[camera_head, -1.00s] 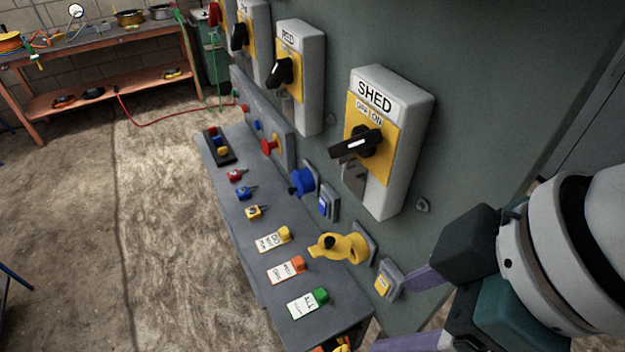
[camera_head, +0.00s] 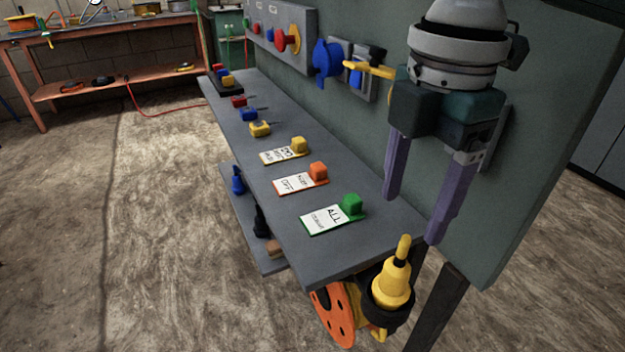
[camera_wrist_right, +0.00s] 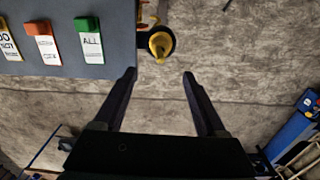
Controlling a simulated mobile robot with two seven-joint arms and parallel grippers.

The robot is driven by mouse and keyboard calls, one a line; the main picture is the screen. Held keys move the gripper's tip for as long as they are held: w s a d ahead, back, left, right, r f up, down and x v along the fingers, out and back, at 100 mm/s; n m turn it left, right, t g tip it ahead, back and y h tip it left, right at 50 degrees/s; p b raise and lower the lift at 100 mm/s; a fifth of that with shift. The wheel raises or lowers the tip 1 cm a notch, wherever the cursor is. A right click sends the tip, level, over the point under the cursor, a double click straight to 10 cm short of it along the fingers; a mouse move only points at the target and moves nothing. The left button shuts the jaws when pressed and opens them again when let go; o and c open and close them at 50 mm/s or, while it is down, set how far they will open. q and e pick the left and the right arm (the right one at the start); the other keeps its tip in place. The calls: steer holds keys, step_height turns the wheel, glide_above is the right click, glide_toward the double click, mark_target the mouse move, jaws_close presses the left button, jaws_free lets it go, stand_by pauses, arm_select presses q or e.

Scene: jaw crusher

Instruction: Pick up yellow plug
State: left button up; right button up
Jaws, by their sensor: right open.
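The yellow plug (camera_head: 392,284) sits upright, tip up, in a dark round holder (camera_head: 385,306) beside the near end of the grey shelf. It also shows from above in the right wrist view (camera_wrist_right: 159,44), in its dark ring. My right gripper (camera_head: 415,215) is open and empty, with its purple fingers pointing down, above the plug and a little beyond it in the head view. In the right wrist view its fingertips (camera_wrist_right: 160,73) are apart, and the plug lies ahead of the gap between them. My left gripper is not in view.
The grey shelf (camera_head: 300,235) holds green (camera_head: 351,206), orange (camera_head: 317,171) and yellow tagged blocks plus small padlocks. An orange reel (camera_head: 335,314) hangs beside the plug's holder. The grey panel (camera_head: 520,190) with sockets stands behind my right gripper. The floor on the left is open.

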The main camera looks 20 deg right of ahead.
mark_target(399, 262)
steer(key=shift+w+d+f+b, duration=0.15)
steer(key=shift+f+b, duration=0.1)
steer(key=shift+f, duration=0.15)
steer(key=shift+w+d+f+b, duration=0.1)
steer(key=shift+d+f+b, duration=0.1)
steer(key=shift+f, duration=0.2)
steer(key=f+b, duration=0.1)
steer(key=f, duration=0.3)
steer(key=f+b, duration=0.1)
steer(key=f, duration=0.4)
steer(key=shift+s+f+b, duration=0.2)
steer(key=shift+f+b, duration=0.1)
steer(key=shift+b, duration=0.1)
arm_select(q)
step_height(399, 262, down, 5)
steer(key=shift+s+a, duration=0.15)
arm_select(e)
jaws_close()
